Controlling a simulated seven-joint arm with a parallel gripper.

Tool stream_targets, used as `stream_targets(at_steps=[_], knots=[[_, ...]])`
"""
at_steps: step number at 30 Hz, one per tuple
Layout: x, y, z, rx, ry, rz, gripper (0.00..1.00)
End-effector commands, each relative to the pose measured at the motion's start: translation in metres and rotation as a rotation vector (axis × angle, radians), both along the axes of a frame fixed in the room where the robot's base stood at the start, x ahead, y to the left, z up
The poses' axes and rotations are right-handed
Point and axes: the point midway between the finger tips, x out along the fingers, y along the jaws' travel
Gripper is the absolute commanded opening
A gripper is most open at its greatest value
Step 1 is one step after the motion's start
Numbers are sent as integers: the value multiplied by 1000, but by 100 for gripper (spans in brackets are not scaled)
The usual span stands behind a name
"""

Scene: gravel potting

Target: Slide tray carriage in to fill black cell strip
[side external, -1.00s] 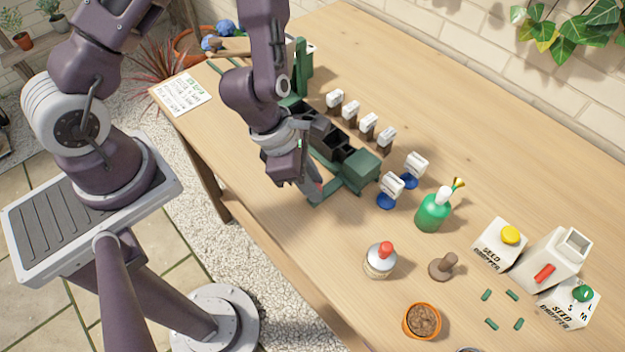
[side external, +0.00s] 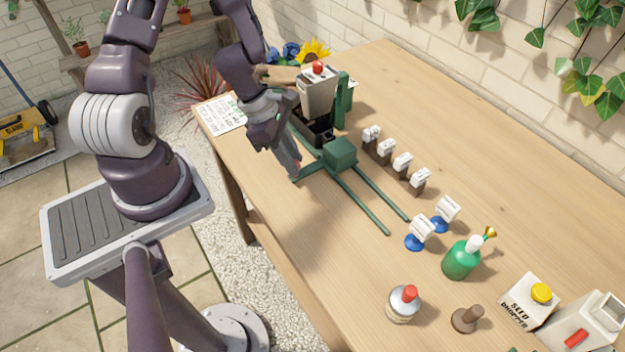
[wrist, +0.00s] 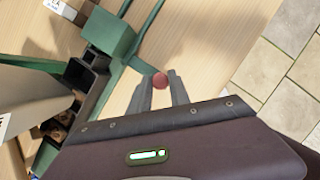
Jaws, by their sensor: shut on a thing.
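The green tray carriage (side external: 340,152) sits on green rails (side external: 362,204), with its square end block below the hopper. The black cell strip (side external: 318,134) rides on it, partly under a white hopper (side external: 318,92) with a red knob on a green post (side external: 343,100). In the wrist view, the strip's nearest cell (wrist: 80,72) looks dark and empty, while cells further along hold brown material (wrist: 57,134). My gripper (side external: 297,177) is at the carriage's near side, shut on a small red knob (wrist: 160,80); the knob shows between the fingertips in the wrist view.
Several white-topped labels on dark blocks (side external: 402,163) stand right of the carriage. Two white tags on blue bases (side external: 418,237), a green bottle (side external: 462,260) and a red-capped jar (side external: 403,304) stand nearer. A printed sheet (side external: 222,112) lies at the far left. The near rail ends are clear.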

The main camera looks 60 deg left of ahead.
Motion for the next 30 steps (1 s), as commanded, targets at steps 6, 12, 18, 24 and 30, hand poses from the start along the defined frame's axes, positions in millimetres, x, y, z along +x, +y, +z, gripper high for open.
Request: stream_targets(at_steps=[6, 12, 18, 24, 30], knots=[[0, 51, 0, 3, 1, 5, 0], [0, 81, -1, 3, 2, 4, 0], [-1, 97, -1, 1, 3, 3, 0], [-1, 101, -1, 1, 4, 2, 0], [-1, 101, -1, 1, 4, 2, 0]])
